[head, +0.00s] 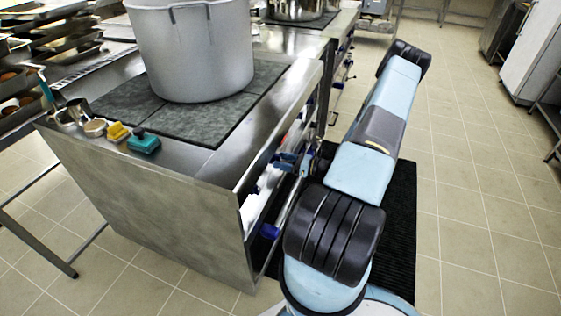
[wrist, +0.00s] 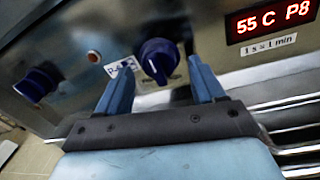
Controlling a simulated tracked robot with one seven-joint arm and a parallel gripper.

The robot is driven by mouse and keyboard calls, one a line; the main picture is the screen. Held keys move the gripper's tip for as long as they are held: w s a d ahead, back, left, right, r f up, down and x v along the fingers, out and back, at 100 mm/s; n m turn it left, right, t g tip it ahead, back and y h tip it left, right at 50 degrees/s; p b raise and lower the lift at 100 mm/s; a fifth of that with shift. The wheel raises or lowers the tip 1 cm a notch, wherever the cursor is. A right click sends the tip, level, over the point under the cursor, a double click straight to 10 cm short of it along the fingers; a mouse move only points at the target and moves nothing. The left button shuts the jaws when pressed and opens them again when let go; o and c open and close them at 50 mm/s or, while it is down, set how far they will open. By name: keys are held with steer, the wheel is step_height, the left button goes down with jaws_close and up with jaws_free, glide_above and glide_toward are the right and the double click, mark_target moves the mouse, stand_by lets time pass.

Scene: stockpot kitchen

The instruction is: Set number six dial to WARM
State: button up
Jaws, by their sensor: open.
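A dark blue dial (wrist: 157,60) with a pale pointer line sits on the metal control panel in the wrist view. My gripper (wrist: 160,72) is open, with one blue finger to each side of this dial. Whether the fingers touch it I cannot tell. A white label (wrist: 119,68) beside the dial is partly hidden by the left finger, and its number is not readable for certain. A second blue dial (wrist: 38,82) is at the far left. The WARM mark cannot be made out. In the head view my gripper (head: 290,161) is at the counter's front.
A red display (wrist: 272,20) reads "55 C P8", above a "1 s = 1 min" label (wrist: 269,44). A small reddish lamp (wrist: 94,57) is left of the near dial. A large pot (head: 195,50) stands on the counter. The tiled floor (head: 480,220) at right is clear.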

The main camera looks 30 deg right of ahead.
steer(key=shift+w+a, duration=0.35)
steer(key=shift+a, duration=0.05)
steer(key=c, duration=1.1)
steer(key=shift+o, duration=0.2)
steer(key=shift+m, duration=0.4)
steer(key=m, duration=0.5)
steer(key=shift+s+m+t, duration=0.1)
steer(key=shift+m+t, duration=0.3)
steer(key=shift+m, duration=2.3)
